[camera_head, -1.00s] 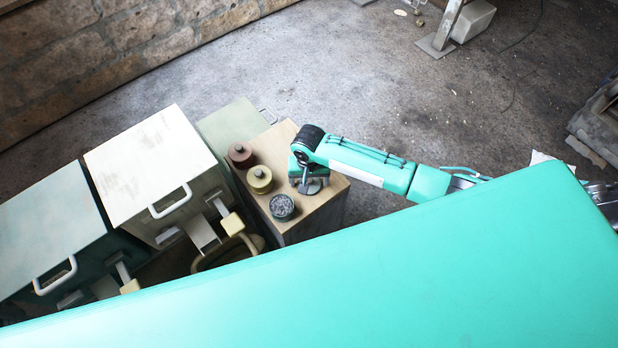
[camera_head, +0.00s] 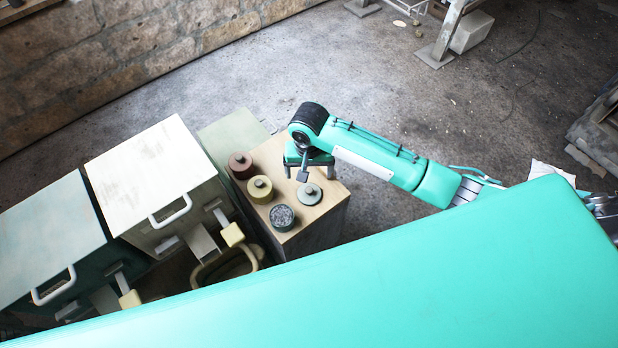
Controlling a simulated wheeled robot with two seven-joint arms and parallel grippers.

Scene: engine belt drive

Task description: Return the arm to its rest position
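My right arm comes in from the right, and my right gripper (camera_head: 309,172) hangs above the wooden top of a cabinet (camera_head: 277,163). Its fingers look apart, and no held part shows between them. A grey-blue round part with a small knob (camera_head: 311,195) rests on the cabinet top just below the gripper, apart from it. A dark red round part (camera_head: 241,165), a yellow one (camera_head: 260,189) and a dark one with a speckled grey top (camera_head: 282,217) stand in a row to the left. My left gripper is not in view.
A white-topped cabinet (camera_head: 150,170) and a grey-green one (camera_head: 45,240), both with handles, stand at the left. A stone wall (camera_head: 110,60) runs behind. A large teal surface, likely mine, covers the foreground.

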